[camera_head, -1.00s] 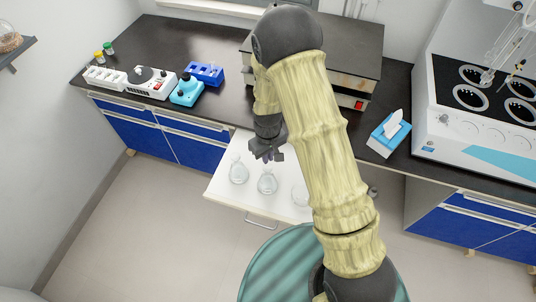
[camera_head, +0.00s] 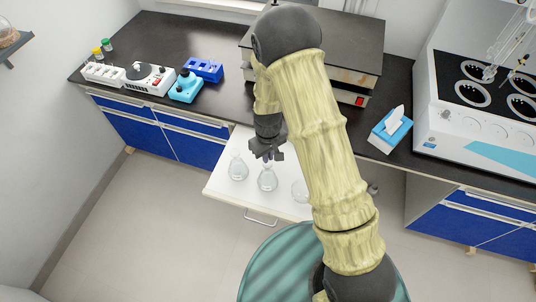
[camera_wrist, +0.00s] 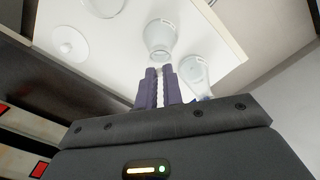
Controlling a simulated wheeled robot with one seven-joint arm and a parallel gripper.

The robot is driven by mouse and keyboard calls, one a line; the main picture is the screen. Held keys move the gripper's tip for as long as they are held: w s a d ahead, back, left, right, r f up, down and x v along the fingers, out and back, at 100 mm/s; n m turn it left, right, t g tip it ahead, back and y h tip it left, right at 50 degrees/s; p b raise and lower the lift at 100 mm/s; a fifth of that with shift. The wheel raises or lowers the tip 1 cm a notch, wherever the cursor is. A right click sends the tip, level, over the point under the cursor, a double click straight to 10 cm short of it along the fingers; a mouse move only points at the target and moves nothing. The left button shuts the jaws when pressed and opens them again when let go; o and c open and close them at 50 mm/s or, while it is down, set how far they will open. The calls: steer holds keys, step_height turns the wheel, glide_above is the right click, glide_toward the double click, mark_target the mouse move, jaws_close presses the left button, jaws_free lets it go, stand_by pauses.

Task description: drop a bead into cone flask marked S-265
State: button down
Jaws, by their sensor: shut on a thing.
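Clear glass cone flasks stand on a white pulled-out drawer in the head view: a left one (camera_head: 238,170), a middle one (camera_head: 267,181) and a right one (camera_head: 300,190) partly beside my arm. No S-265 mark can be read. My gripper (camera_head: 267,156) is above the drawer, just behind the middle flask in the picture. In the wrist view my gripper (camera_wrist: 159,75) has its purple fingers close together with a thin pale gap. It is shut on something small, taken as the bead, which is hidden. One flask (camera_wrist: 160,38) stands just beyond the fingertips and another (camera_wrist: 196,72) to their right.
The drawer (camera_head: 222,188) juts out below the dark bench. A grey-topped box device (camera_head: 350,50) stands on the bench behind my arm. A round whitish object (camera_wrist: 70,45) lies on the drawer at left in the wrist view. A blue tissue box (camera_head: 390,132) is at right.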

steer(key=c, duration=1.5)
jaws_free()
steer(key=shift+o, duration=0.2)
steer(key=shift+r, duration=0.15)
step_height(320, 180, up, 17)
steer(key=b, duration=0.3)
steer(key=s+d+r+m+t, duration=0.1)
steer(key=s+d+m, duration=0.5)
steer(key=s+d, duration=0.6)
steer(key=shift+s+d+m+t, duration=0.2)
steer(key=shift+d+m+t, duration=0.1)
steer(key=shift+d+t, duration=0.55)
